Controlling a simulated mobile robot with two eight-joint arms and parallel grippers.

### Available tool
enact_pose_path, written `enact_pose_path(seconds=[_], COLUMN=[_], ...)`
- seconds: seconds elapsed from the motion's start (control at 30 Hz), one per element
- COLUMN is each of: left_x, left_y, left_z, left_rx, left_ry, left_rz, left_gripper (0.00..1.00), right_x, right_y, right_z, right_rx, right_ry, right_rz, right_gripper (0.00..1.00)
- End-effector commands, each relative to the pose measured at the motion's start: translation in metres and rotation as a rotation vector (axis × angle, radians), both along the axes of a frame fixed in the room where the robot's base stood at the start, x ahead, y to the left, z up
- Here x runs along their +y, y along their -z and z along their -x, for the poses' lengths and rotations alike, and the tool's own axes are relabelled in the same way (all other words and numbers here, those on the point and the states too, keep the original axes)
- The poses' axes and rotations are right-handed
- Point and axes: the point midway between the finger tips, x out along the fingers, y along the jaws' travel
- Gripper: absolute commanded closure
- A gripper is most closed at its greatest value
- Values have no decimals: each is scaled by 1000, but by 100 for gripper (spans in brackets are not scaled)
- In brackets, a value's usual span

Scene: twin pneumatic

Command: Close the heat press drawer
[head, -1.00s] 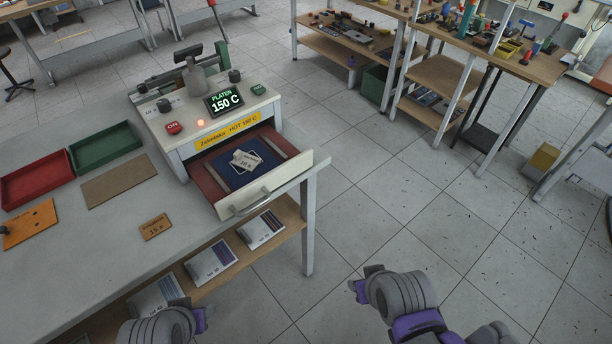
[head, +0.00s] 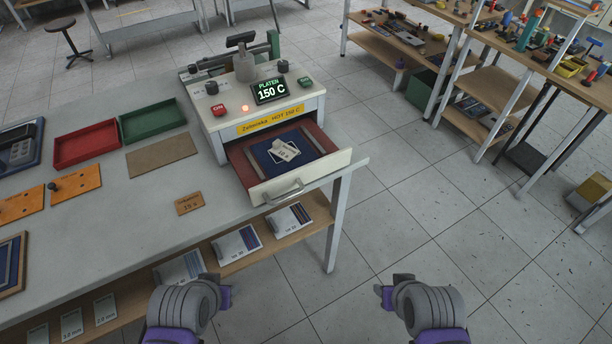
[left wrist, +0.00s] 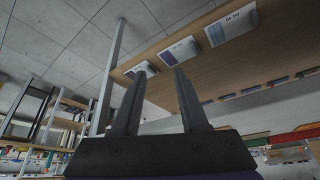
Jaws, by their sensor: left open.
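The heat press (head: 262,100) stands at the right end of the grey table, its screen reading 150 C. Its drawer (head: 316,174) is pulled out toward me, with a silver handle (head: 284,192) on the pale front. Inside lie a blue pad (head: 263,155) and white labels or cards (head: 285,150). In the left wrist view, my left gripper (left wrist: 160,72) has its two fingers apart with nothing between them.
A red tray (head: 88,146), a green tray (head: 152,119), a brown mat (head: 161,155) and a small tag (head: 189,203) lie on the table (head: 120,222). A wooden shelf (head: 262,240) below holds white packs.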

Motion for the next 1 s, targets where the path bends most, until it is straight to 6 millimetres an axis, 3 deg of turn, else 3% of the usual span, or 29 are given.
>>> enact_pose_path(seconds=[0.03,0.13,0.2,0.37,0.5,0.6,0.8,1.0], left_x=[-1,-7,-15,-45,-84,-115,-160,-165], left_y=[-1,-9,-19,-53,-87,-111,-141,-141], left_z=[-1,-9,-20,-58,-95,-116,-137,-145], left_rx=[3,20,43,116,198,267,393,433], left_ry=[22,161,351,961,1480,1774,2097,2160], left_rz=[-12,-95,-211,-601,-976,-1219,-1537,-1604], left_gripper=[68,86,99,100,100,100,100,100], right_x=[0,0,0,0,0,0,0,0], right_y=[-1,-5,-11,-28,-43,-51,-61,-61], right_z=[0,-1,-2,-7,-12,-15,-18,-18], right_rx=[0,-2,-5,-13,-22,-28,-34,-34], right_ry=[0,0,0,0,0,0,0,0], right_rz=[0,0,0,0,0,0,0,0], right_gripper=[57,57,57,57,57,57,57,57])
